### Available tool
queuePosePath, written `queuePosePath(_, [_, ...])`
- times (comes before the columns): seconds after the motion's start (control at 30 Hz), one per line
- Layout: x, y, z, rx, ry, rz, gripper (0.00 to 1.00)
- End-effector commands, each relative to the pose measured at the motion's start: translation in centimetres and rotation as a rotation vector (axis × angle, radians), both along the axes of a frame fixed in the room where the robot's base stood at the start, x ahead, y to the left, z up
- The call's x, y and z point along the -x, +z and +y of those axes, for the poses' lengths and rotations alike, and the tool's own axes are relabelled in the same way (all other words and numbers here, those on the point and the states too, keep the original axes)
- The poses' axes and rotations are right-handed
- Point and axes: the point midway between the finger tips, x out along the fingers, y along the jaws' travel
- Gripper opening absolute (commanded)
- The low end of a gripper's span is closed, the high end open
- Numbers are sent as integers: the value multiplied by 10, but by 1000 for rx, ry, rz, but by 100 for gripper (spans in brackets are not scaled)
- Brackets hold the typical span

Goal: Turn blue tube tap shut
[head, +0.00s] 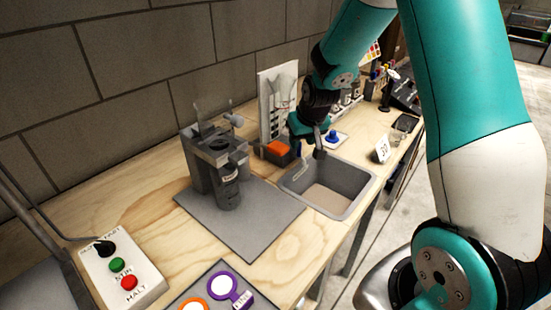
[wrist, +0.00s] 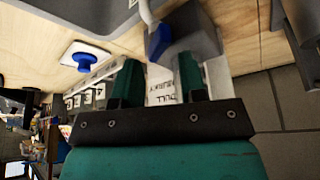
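My gripper (wrist: 160,88) shows in the wrist view with its two dark green fingers apart and a gap between them; nothing is held. A white lettered label (wrist: 164,85) shows beyond the gap. Just past the fingertips a blue piece (wrist: 158,42) sits at the end of a pale tube, beside a grey block (wrist: 192,32); it may be the blue tube tap, and its turn is unclear. A separate round blue knob (wrist: 84,60) stands on a white plate, left of the fingers. In the head view that knob (head: 331,137) is right of my gripper (head: 308,132), behind the sink.
The grey sink (head: 330,190) lies in front of my gripper. A grey machine (head: 218,160) on a mat, an orange item (head: 278,148) in a dark box and a white panel (head: 277,95) stand to the left. Bare wood lies front left, near a button box (head: 120,272).

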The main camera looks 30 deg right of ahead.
Motion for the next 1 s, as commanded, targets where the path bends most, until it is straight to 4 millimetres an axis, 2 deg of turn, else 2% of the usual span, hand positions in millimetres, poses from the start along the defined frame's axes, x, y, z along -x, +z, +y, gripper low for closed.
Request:
queuePosePath(0.03, [3,12,0,1,-1,-4,38])
queuePosePath(0.67, [55,134,9,1,-4,-3,38])
queuePosePath(1.0, [83,130,74,-68,158,37,38])
